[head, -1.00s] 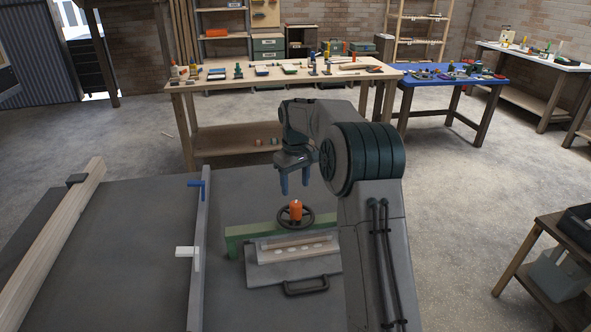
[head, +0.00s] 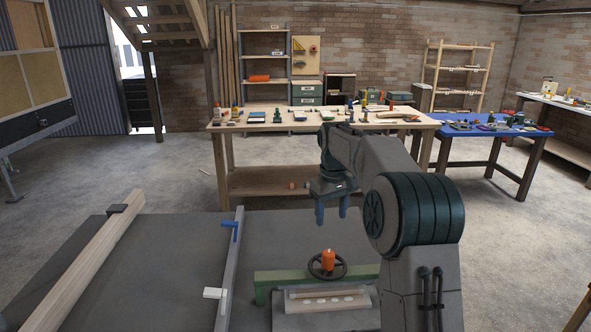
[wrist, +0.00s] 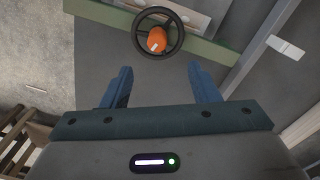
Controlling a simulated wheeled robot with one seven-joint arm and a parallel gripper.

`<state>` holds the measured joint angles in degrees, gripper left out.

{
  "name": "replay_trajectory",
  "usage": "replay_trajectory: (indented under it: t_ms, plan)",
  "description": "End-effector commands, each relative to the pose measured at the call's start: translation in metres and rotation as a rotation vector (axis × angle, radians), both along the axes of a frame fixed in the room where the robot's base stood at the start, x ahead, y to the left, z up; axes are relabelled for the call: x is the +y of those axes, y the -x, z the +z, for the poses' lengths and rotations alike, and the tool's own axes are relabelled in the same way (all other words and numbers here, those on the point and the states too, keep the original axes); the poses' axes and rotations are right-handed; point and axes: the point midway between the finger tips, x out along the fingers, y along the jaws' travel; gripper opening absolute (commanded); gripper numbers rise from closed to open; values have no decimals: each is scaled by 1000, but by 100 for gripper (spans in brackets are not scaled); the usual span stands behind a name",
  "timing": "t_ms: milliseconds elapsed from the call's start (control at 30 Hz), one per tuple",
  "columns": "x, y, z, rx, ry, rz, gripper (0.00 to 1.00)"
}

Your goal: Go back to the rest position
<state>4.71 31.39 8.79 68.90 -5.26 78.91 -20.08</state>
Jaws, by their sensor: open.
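My gripper (head: 332,210) hangs from my arm with its blue fingers pointing down, apart and empty. It is above the grey deck, beyond the orange-knobbed handwheel. In the wrist view my gripper (wrist: 160,85) shows its two fingers well apart with only the grey surface between them. The black handwheel (head: 313,268) with its orange knob (head: 328,260) stands by a green beam (head: 290,274). The handwheel also shows in the wrist view (wrist: 137,37), ahead of the fingertips and apart from them.
A grey rail (head: 230,270) with a blue lever (head: 230,225) and a white lever (head: 210,293) runs along the deck. A wooden beam (head: 90,265) lies at left. A wooden workbench (head: 270,180) and a blue table (head: 485,142) stand behind. Concrete floor lies between.

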Motion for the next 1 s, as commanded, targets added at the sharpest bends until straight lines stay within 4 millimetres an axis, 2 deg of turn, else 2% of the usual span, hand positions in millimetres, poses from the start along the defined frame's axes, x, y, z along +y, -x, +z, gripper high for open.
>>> replay_trajectory:
  t_ms: [33, 200, 500, 767, 1000]
  plan:
    - [2, 13, 10, -13, 5, -10, 55]
    - [4, 56, 28, -49, 14, -55, 55]
    - [4, 139, 44, -117, 16, -145, 55]
    - [1, 216, 38, -174, 1, -232, 55]
    - [-2, 287, 16, -224, -29, -314, 55]
